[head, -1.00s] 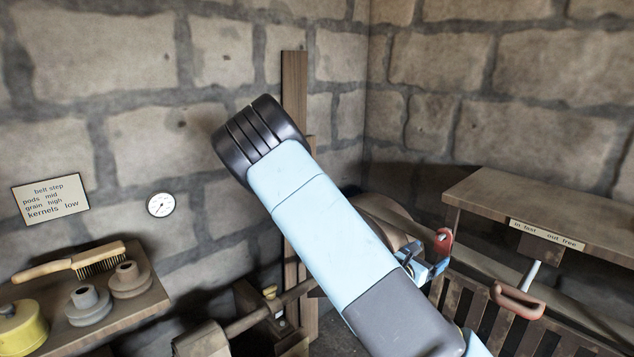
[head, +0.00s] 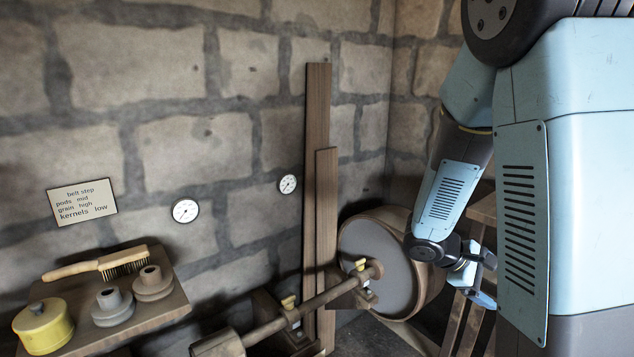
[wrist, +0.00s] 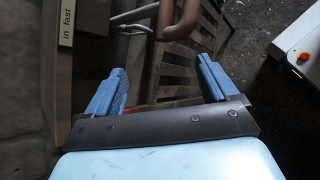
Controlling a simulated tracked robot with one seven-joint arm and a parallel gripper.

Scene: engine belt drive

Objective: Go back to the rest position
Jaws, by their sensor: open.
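My gripper (head: 484,280) hangs at the right of the head view, at the end of my folded arm, beside the large wooden wheel (head: 376,262). In the wrist view my gripper (wrist: 160,70) shows its two blue fingers spread wide with nothing between them. A reddish-brown lever handle (wrist: 181,20) lies beyond the fingertips there, apart from them. A label (wrist: 67,24) reading "in fast" is at the upper left of the wrist view. My arm's upper links fill the right side of the head view and hide what is behind them.
A wooden shelf (head: 165,318) at the lower left holds a yellow pot (head: 43,325), a brush (head: 98,265) and two grey pulleys. A horizontal shaft (head: 310,302) runs toward the wheel. Wooden slats (wrist: 185,62) stand beyond the fingers. Two gauges hang on the stone wall.

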